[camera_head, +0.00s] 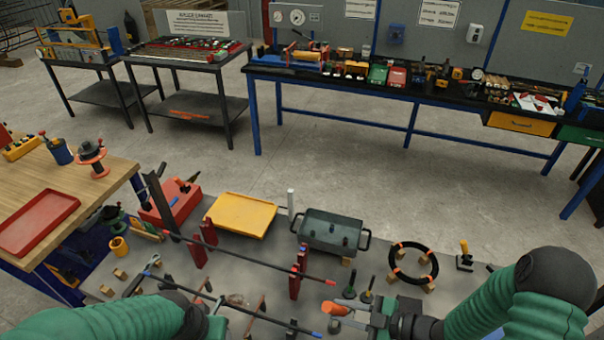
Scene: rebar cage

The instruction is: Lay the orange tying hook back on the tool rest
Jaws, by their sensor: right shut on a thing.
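The orange tying hook (336,309) shows by its orange handle at the lower middle, sticking out to the left of my right gripper (362,308). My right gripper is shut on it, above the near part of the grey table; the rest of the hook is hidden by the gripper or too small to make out. My left arm reaches in at the lower left, and its dark wrist end, with the left gripper (215,322), is partly hidden and blends with the rods there. I cannot single out the tool rest for certain among the small holders on the table.
A yellow tray (241,214), a dark handled tub (333,231) and a black ring with orange bands (412,263) stand on the grey table. Long rods on red supports (298,270) cross its middle. A wooden bench (110,172) stands left. Bare floor lies beyond.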

